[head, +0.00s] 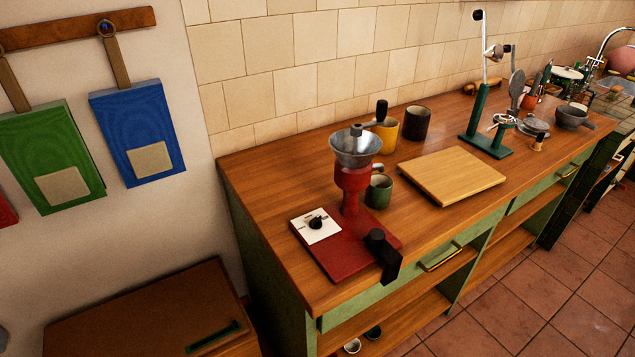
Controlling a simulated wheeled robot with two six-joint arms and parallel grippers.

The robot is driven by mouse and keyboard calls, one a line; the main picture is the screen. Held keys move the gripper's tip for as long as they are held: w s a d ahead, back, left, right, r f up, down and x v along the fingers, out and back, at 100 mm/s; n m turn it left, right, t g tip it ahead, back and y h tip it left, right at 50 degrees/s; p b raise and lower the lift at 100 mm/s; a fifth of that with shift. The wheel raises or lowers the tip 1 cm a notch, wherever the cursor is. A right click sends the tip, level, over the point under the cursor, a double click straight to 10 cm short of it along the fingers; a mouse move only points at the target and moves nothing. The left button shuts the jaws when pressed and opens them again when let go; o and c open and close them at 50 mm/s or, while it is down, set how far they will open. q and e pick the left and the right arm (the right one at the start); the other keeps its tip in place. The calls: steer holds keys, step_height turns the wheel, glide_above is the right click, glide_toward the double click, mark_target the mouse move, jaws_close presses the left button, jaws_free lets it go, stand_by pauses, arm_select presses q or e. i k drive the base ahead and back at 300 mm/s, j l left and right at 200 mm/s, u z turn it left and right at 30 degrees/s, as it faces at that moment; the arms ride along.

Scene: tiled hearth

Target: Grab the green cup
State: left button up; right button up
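The green cup (379,192) stands upright on the wooden counter, just right of the red grinder (353,180). The grinder's column and metal hopper are close in front of its left side, and a small part of the cup may be hidden. The wooden board (450,175) lies to the right of the cup. Neither of my grippers shows in the head view.
A yellow cup (387,138) and a dark brown cup (416,123) stand behind. The grinder's red base (345,252) and a black part (386,262) reach the counter's front edge. Counter is bare at left.

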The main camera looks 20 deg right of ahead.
mark_target(378, 196)
steer(key=i+l+u, duration=0.15)
steer(key=l+u, duration=0.2)
steer(key=l, duration=0.4)
steer(key=l+u, duration=0.35)
steer(key=l, duration=0.45)
steer(key=l+u, duration=0.35)
steer(key=l, duration=0.45)
